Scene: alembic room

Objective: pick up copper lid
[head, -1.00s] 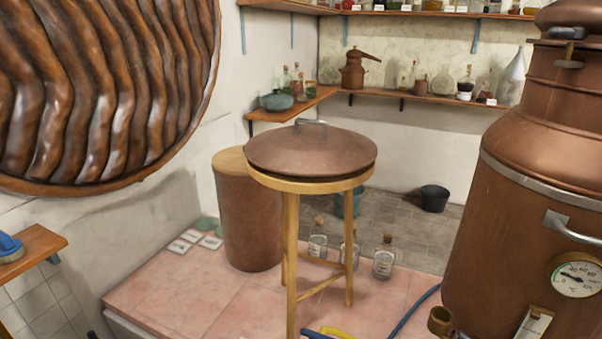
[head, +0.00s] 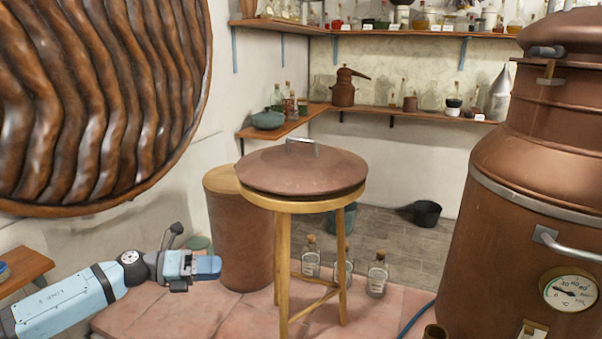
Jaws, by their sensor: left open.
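The copper lid (head: 300,172) is a wide, shallow brown dome with a grey metal handle (head: 303,147) on top. It lies on a round wooden stool (head: 283,250) in the middle of the head view. My left gripper (head: 208,267) is at the lower left, open, below the lid's level and to the left of the stool. It is apart from both. Nothing shows in its jaws. My right gripper is not in view.
A large copper still (head: 480,240) with a gauge stands on the right. A copper drum with a wooden top (head: 222,182) stands behind the stool. Glass bottles (head: 377,275) stand to the stool's right. A wall shelf (head: 285,128) runs behind.

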